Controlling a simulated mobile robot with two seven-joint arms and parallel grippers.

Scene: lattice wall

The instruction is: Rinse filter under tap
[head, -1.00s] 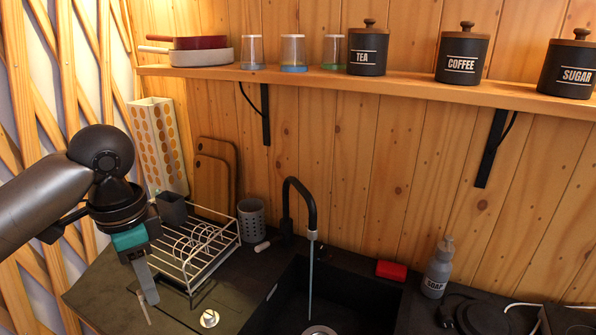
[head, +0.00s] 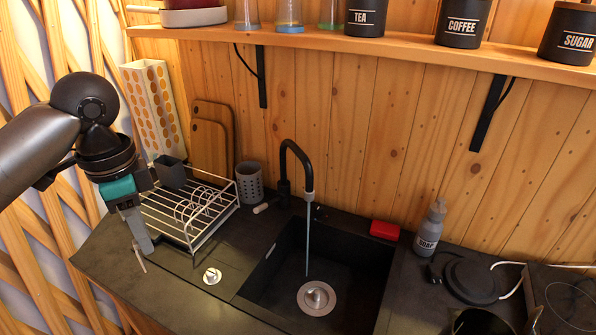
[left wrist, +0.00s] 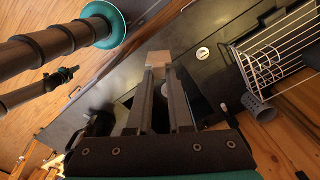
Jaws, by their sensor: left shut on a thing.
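My left gripper (head: 143,245) is shut on a small, flat, pale piece, apparently the filter (head: 139,259), seen nearly edge-on. In the left wrist view the pale piece (left wrist: 158,58) sits between the fingertips (left wrist: 160,70). It is above the counter, left of the sink and in front of the dish rack. The black tap (head: 296,150) arches over the black sink (head: 265,268), and a thin bluish-grey stream (head: 308,235) hangs from its spout toward the round drain (head: 317,298). The gripper is well left of this stream. My right gripper is not in view.
A wire dish rack (head: 190,240) and a grey perforated cup (head: 249,183) stand left of the tap. A red sponge (head: 384,230) and soap bottle (head: 430,228) stand right of it. A wall shelf (head: 380,40) runs above. A round metal knob (head: 212,276) sits on the counter.

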